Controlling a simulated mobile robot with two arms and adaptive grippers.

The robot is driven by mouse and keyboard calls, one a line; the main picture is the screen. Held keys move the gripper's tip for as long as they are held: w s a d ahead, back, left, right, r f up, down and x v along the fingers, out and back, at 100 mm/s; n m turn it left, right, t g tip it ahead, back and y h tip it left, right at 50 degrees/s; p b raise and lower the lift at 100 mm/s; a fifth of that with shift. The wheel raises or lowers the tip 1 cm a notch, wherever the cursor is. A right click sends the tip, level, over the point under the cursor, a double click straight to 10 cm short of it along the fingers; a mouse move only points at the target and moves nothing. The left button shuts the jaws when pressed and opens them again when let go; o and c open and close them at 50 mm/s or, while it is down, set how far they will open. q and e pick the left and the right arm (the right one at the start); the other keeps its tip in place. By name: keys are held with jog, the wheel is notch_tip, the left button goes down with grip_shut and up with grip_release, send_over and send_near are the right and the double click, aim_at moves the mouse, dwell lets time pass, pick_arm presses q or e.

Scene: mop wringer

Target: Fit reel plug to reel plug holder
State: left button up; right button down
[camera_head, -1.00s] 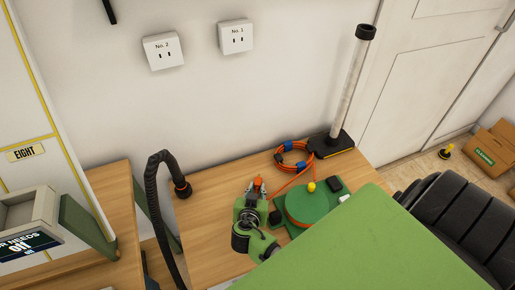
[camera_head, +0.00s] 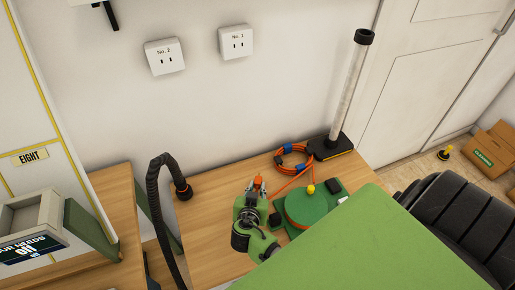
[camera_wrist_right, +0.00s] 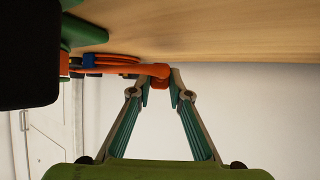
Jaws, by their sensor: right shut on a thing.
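My right gripper (camera_head: 257,184) is shut on the orange reel plug (camera_head: 258,181), low over the wooden desk and left of the green cable reel (camera_head: 309,207). In the right wrist view the orange plug (camera_wrist_right: 157,71) sits between the fingertips (camera_wrist_right: 160,84), with its orange cable running left. The reel has a yellow knob (camera_head: 311,189) and stands on a green base. I cannot make out which part is the reel plug holder; a small black block (camera_head: 275,219) sits at the reel's left side. My left gripper is not in view.
A coiled orange cable with blue ties (camera_head: 291,157) lies behind the reel, beside a clear upright tube on a black base (camera_head: 331,147). A black hose (camera_head: 156,190) curves up at the left. Wall sockets No. 2 (camera_head: 165,57) and No. 1 (camera_head: 235,41) are above the desk.

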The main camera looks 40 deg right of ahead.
jog(key=shift+r+p, duration=0.95)
jog(key=shift+r, duration=0.65)
jog(key=c, duration=2.8)
grip_release()
grip_shut()
